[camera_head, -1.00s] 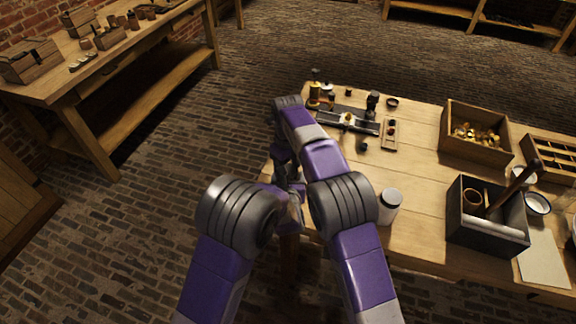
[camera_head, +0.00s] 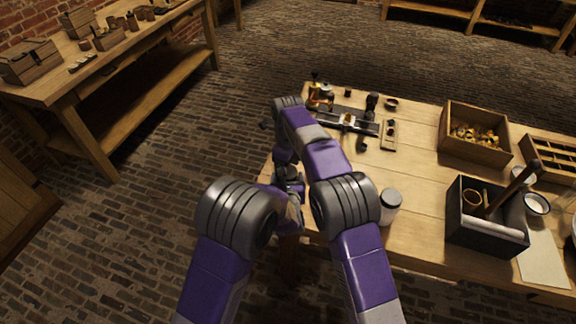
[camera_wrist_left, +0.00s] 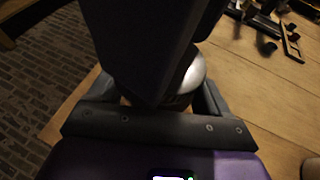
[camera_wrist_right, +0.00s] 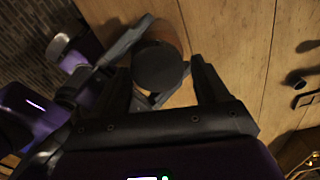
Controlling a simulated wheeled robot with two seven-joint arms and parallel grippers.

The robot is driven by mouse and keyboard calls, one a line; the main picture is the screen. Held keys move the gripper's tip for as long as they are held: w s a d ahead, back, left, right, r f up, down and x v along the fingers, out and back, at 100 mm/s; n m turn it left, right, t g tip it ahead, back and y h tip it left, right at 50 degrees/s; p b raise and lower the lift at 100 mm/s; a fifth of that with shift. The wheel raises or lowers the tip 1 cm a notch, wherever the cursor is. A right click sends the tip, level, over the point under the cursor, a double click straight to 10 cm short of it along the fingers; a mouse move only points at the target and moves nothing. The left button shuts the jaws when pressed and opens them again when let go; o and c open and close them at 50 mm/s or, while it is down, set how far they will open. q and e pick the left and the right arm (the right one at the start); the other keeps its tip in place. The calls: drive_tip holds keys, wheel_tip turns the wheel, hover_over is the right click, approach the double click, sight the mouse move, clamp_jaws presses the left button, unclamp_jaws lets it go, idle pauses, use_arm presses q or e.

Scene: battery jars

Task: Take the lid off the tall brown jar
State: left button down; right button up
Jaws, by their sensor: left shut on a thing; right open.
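The brown jar (camera_wrist_right: 160,32) shows in the right wrist view, seen from above, with a round dark lid (camera_wrist_right: 160,68) on it. My left gripper (camera_wrist_left: 155,92) is shut on the jar; its dark fingers reach in from the left along the jar's sides in the right wrist view. My right gripper (camera_wrist_right: 160,75) is open, with one finger on each side of the lid; I cannot tell whether they touch it. In the left wrist view a large dark part hides most of the jar. In the head view my arms hide the jar.
A white-lidded jar (camera_head: 390,200) stands on the table (camera_head: 410,235) to the right of my arms.

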drive_tip(key=shift+s+a, duration=0.25)
wheel_tip(320, 180, up, 4)
drive_tip(key=shift+r, duration=0.35)
drive_tip(key=shift+c, duration=1.3)
drive_tip(key=m, duration=0.1)
drive_tip(key=r+m, duration=0.1)
drive_tip(key=m, duration=0.1)
drive_tip(key=shift+w+d+r, duration=0.15)
drive_tip(key=shift+r, duration=0.05)
drive_tip(key=r+m, duration=0.1)
drive_tip(key=m, duration=0.2)
drive_tip(key=shift+r+m, duration=0.3)
drive_tip(key=shift+r, duration=0.05)
drive_tip(key=shift+f, duration=3.9)
